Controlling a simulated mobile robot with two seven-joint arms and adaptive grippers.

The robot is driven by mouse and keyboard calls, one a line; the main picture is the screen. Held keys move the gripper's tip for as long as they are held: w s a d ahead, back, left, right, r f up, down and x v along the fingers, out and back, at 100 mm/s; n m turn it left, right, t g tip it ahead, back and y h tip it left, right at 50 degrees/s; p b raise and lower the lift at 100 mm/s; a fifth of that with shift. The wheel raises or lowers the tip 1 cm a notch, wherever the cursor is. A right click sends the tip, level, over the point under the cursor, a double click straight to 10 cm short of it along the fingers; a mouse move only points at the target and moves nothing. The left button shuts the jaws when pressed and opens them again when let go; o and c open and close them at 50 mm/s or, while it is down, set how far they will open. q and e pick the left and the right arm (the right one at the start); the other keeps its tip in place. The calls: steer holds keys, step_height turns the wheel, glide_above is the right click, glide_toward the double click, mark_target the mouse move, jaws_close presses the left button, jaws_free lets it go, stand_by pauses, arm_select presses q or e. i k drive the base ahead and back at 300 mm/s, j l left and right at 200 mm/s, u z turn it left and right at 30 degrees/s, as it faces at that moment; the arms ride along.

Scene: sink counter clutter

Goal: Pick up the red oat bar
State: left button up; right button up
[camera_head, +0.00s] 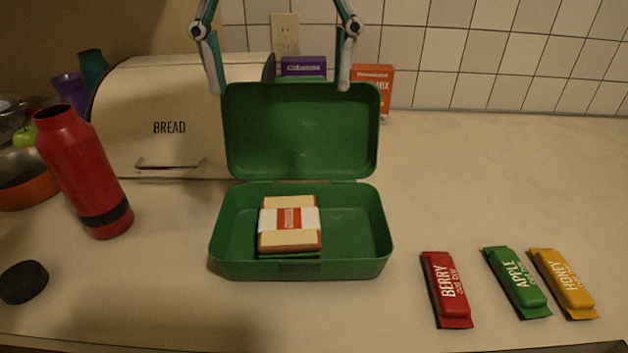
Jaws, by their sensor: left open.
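The red oat bar (447,290), a flat wrapped bar marked BERRY, lies on the counter at the lower right, to the right of the green lunch box. My left gripper (282,90) shows at the top centre, its two fingers spread wide and nothing between them. In the picture it is above and left of the red bar, well apart from it, over the raised lid of the lunch box. My right gripper is not in view.
A green apple bar (517,283) and a yellow honey bar (564,283) lie right of the red one. The open lunch box (376,243) holds a wrapped sandwich (290,238). A red bottle (82,172) and a bread bin (170,110) stand left. The counter behind the bars is clear.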

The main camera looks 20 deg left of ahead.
mark_target(453, 306)
steer(key=k, duration=1)
